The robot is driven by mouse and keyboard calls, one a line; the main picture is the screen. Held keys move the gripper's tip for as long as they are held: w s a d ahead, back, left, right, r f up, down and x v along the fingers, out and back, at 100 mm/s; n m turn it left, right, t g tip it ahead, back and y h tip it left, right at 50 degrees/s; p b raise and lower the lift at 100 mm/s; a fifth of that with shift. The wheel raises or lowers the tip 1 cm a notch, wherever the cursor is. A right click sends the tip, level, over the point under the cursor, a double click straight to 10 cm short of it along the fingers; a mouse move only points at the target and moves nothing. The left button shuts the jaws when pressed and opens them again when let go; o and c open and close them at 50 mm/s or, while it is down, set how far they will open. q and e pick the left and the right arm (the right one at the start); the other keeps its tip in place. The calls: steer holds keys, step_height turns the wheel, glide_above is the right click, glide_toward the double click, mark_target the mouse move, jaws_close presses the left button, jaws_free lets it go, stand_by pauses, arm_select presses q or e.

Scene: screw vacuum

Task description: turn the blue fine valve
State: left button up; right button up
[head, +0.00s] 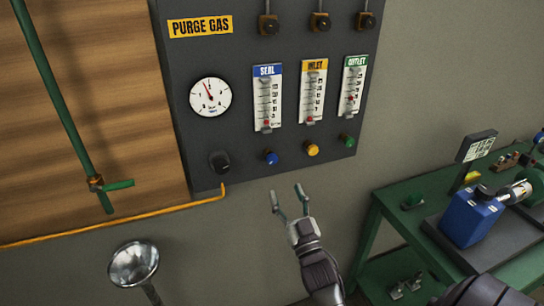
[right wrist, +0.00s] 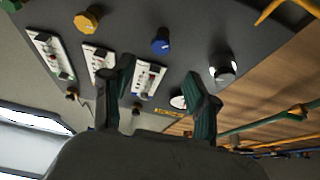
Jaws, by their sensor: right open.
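The blue fine valve (head: 271,158) is a small round knob under the SEAL flow meter (head: 267,97) on the dark purge gas panel (head: 245,168). My right gripper (head: 286,190) is open and empty, just below and slightly right of the blue knob in the head view, apart from it. In the right wrist view the panel appears upside down. There the blue knob (right wrist: 161,40) shows beyond the gap between the two open fingers (right wrist: 160,68). My left gripper is not in view.
A yellow knob (head: 312,150) and a green knob (head: 347,140) sit to the right of the blue one, a black knob (head: 220,163) to the left. A green pipe (head: 62,105) and a green bench (head: 402,210) flank the panel. A shiny metal lamp-like object (head: 133,265) stands lower left.

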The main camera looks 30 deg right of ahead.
mark_target(273, 161)
steer(key=p+x, duration=0.3)
steer(key=x, duration=0.7)
steer(key=shift+w+r, duration=0.1)
steer(key=shift+w, duration=0.05)
steer(key=shift+x, duration=0.8)
jaws_close()
steer(key=shift+n, duration=0.4)
